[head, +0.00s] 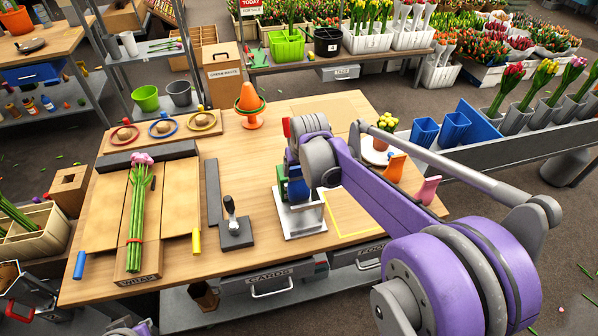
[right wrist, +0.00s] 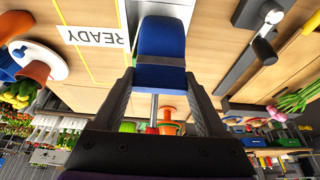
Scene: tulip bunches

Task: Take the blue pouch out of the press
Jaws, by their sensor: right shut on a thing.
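The press (head: 303,222), with a pale metal base and a green part, stands at the middle right of the wooden table. The blue pouch (head: 298,190) is at the press, partly hidden behind my right arm. In the right wrist view the pouch (right wrist: 162,48) sits between the two fingers, with the pale press base (right wrist: 165,8) beyond it. My right gripper (right wrist: 161,76) is shut on the pouch. I cannot tell whether the pouch still touches the base. My left gripper is not in view; only a bit of my left arm shows at the bottom edge.
A black-handled lever (head: 234,225) stands to the left. Orange (head: 394,167) and pink (head: 428,190) pouches stand at right. Tied tulips (head: 137,215) lie further left.

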